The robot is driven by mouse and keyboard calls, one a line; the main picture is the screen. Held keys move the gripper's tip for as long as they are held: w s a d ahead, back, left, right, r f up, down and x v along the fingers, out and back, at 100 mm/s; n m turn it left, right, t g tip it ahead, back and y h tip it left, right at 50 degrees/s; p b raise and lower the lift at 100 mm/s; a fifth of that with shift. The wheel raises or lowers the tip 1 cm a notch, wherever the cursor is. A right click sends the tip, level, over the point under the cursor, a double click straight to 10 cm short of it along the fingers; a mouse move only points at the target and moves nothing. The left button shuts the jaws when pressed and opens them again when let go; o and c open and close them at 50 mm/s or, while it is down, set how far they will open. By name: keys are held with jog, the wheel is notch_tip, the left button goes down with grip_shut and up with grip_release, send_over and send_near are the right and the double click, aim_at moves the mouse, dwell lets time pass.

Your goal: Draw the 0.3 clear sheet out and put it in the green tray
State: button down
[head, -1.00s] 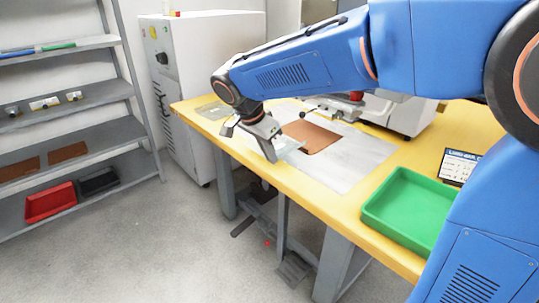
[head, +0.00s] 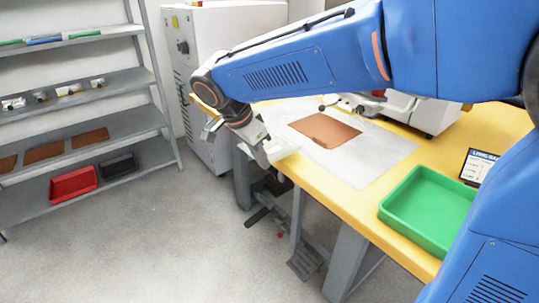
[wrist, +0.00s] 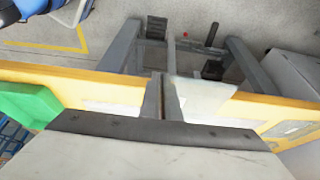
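My gripper (head: 266,158) is at the front edge of the yellow table, fingers pointing down. In the wrist view its fingers (wrist: 162,98) are close together. A pale, see-through sheet (wrist: 205,96) extends from beside them across the table edge; it appears pinched there. In the head view the clear sheet (head: 281,150) shows as a small pale patch at the fingertips; its thickness mark cannot be read. The green tray (head: 385,214) stands on the table at the right, apart from the gripper; it also shows at the left of the wrist view (wrist: 25,97).
A brown sheet (head: 325,130) lies on a pale mat (head: 372,160). A white machine stands behind it, and a small dark sign (head: 481,166) stands behind the tray. Table legs and a foot pedal (head: 305,262) are below the edge. A shelf rack is at the left.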

jog(key=s+a, duration=0.3)
jog(key=a, duration=0.2)
jog(key=shift+s+a, duration=0.35)
jog(key=shift+s, duration=0.05)
dwell(0.3)
